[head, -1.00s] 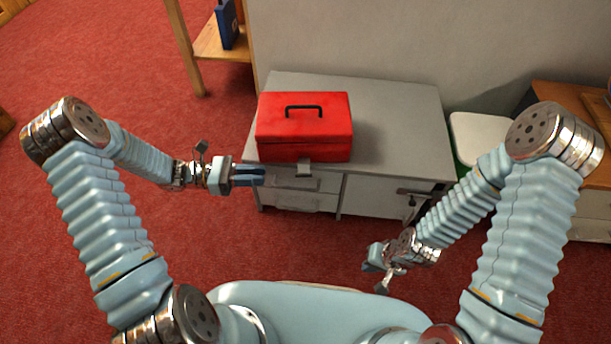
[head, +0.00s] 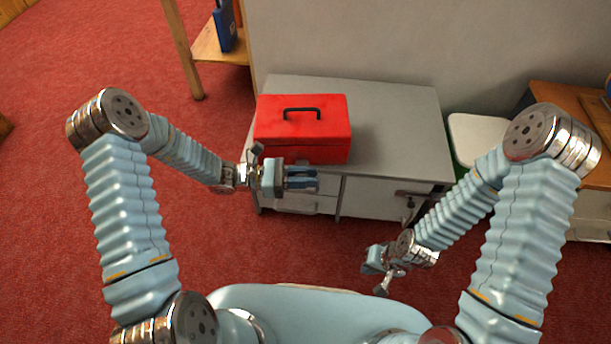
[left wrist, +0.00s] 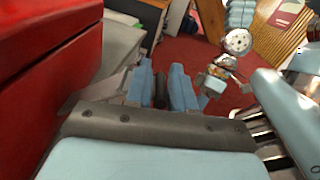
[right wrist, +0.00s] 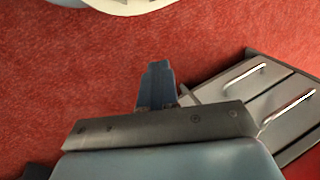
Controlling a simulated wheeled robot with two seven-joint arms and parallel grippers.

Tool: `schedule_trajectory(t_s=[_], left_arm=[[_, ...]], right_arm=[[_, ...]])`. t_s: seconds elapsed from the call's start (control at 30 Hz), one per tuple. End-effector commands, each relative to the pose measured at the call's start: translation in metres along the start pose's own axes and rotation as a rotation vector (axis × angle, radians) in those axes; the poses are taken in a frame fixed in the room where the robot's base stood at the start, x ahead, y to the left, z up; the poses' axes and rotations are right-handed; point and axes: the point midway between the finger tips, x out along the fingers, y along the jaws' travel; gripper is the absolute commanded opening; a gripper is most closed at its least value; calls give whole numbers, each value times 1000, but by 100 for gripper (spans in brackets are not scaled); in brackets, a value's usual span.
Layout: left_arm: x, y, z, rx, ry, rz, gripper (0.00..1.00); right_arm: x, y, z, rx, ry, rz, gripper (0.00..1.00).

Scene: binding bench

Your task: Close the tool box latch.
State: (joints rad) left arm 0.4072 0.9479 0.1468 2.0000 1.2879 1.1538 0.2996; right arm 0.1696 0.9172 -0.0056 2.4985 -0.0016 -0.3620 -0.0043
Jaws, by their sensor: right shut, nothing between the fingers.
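The red tool box (head: 300,128) sits on the grey cabinet top with its lid down and its black handle (head: 300,112) on top. My left gripper (head: 316,179) is just in front of the box's front face, its fingers pointing right. The gripper covers the spot where the latch hangs, so the latch is hidden in the head view. In the left wrist view the red box wall (left wrist: 50,80) fills the left side, and the fingers (left wrist: 161,88) stand apart with a gap. My right gripper (head: 376,279) is low, well away from the box, with its fingers together and empty (right wrist: 156,85).
The grey cabinet (head: 400,125) has free top space right of the box and drawers and a door below its front edge. A white-topped stand (head: 480,135) is to its right, and a wooden shelf (head: 207,45) stands behind left. Red carpet surrounds it.

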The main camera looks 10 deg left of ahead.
Motion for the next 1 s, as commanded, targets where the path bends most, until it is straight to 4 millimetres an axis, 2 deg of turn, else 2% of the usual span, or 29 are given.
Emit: schedule_trajectory(t_s=[0.07,0.23,0.53,0.63,0.8,1.0], left_arm=[[0,0,0,0,0,0,23],[0,0,0,0,0,0,0],[-1,0,0,0,0,0,0],[-1,2,7,-29,0,1,0],[-1,11,28,-213,0,2,0],[-1,26,39,-374,0,3,0]], right_arm=[[0,0,0,0,0,0,0],[0,0,0,0,0,0,0],[0,0,0,0,0,0,0],[-7,-3,0,-1,-2,-1,0],[-31,-18,4,-10,-11,-10,0],[-40,-28,7,-18,-22,-19,0]])
